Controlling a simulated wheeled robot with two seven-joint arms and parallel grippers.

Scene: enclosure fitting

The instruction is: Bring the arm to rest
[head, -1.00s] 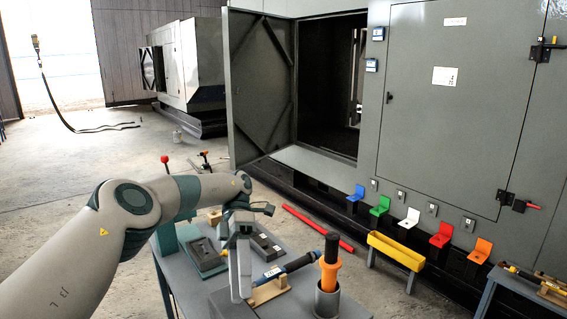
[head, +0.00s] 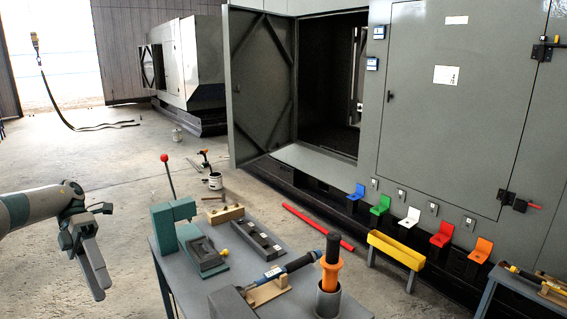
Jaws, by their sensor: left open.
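My left arm comes in from the left edge. Its gripper (head: 97,283) hangs over the bare floor to the left of the grey work table (head: 232,284), apart from it, with its fingers pointing down. It is open, and nothing shows between the fingers. My right gripper is not in view.
The table holds a teal press (head: 177,222) with a red-knobbed lever, dark blocks (head: 258,238), a blue tool (head: 290,266) on a wooden stand and an orange-handled tool (head: 331,262) in a cup. Behind are the grey enclosure (head: 445,110), its open door (head: 262,85) and a yellow trough (head: 396,249).

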